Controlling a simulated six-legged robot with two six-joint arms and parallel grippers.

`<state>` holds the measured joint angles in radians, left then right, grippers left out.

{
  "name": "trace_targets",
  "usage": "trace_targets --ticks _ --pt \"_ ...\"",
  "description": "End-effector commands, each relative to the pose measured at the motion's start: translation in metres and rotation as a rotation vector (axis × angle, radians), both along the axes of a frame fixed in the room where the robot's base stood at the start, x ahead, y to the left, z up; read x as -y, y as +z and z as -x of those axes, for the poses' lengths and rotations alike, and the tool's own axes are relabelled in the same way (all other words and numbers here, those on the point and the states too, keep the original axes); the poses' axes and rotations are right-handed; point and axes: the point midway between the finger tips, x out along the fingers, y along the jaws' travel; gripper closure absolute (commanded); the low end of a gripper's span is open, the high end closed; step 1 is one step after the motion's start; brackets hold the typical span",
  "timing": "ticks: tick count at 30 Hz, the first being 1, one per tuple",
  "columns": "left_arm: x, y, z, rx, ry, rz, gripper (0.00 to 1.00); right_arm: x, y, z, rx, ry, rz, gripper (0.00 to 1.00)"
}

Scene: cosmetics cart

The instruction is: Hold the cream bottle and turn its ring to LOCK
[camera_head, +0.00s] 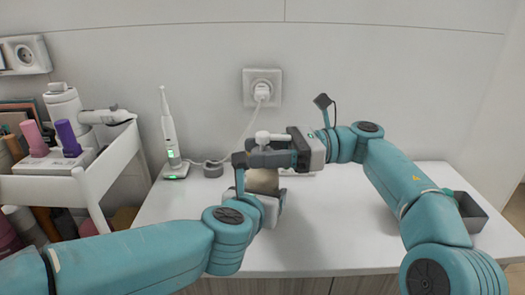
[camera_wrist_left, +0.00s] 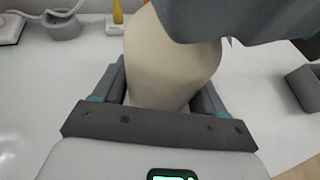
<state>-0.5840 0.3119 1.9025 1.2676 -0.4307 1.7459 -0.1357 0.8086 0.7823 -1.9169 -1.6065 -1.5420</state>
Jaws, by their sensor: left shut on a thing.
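The cream bottle (camera_head: 264,182) stands at the middle of the white table, with a white pump head (camera_head: 271,136) on top. In the left wrist view its pale body (camera_wrist_left: 170,62) is between the two fingers of my left gripper (camera_wrist_left: 160,90), which is shut on it. My right gripper (camera_head: 268,158) comes in from the right with its grey fingers at the bottle's neck, just below the pump head. Those fingers cover the ring, so its marking is hidden, and I cannot tell whether they are closed on it.
An electric toothbrush (camera_head: 169,130) stands on its charger behind left. A grey round holder (camera_head: 213,168) is near it. A white cart (camera_head: 90,183) with cosmetics stands at left. A grey open box (camera_head: 468,211) is at the right. The table front is clear.

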Motion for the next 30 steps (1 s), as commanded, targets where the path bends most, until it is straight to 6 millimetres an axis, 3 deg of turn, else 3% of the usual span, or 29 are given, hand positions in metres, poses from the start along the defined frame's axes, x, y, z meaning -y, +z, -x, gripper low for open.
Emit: trace_targets --ticks 1,2,12,21,30 --pt "0.000 -0.001 0.000 -0.002 -0.002 -0.002 0.76 0.000 0.002 0.000 0.003 -0.003 -0.004 0.40" --pt "0.000 -0.001 0.000 -0.002 -0.002 -0.002 0.76 0.000 0.002 0.000 0.004 -0.003 -0.003 0.31" --pt "0.000 -0.001 0.000 -0.002 0.000 -0.001 0.76 0.004 0.001 -0.001 0.001 -0.003 -0.001 0.31" --pt "0.000 0.000 0.000 -0.001 0.000 0.000 0.76 0.054 0.001 -0.010 0.004 -0.006 -0.003 0.31" --pt "0.000 0.000 0.000 -0.001 0.001 -0.001 0.76 0.074 0.001 -0.012 0.003 -0.002 -0.001 0.31"
